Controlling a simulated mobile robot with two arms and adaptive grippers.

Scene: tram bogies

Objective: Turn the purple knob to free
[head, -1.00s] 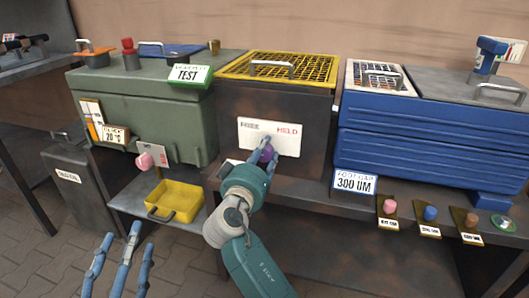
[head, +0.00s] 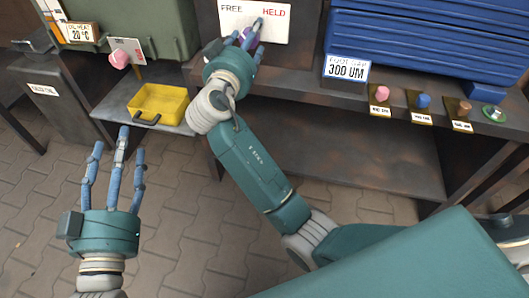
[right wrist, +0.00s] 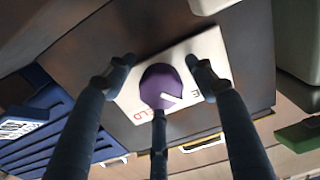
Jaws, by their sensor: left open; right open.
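The purple knob (head: 250,40) sits on a white plate (head: 276,22) lettered FREE in dark on the left and HELD in red on the right. The knob also shows in the right wrist view (right wrist: 158,85), with a white pointer mark on its face. My right gripper (head: 244,35) is open, its fingers spread around the knob. In the right wrist view, two fingers flank the knob and a third lies below it; I cannot tell whether they touch it. In the head view they partly hide the knob. My left gripper (head: 118,150) is open and empty at the lower left.
A yellow tray (head: 158,103) stands on a low shelf, with a pink knob (head: 119,59) above it. The blue box (head: 430,50) has a 300 UM label. Pink (head: 382,93), blue (head: 423,100) and brown knobs line the bench edge. The paved floor around my left gripper is clear.

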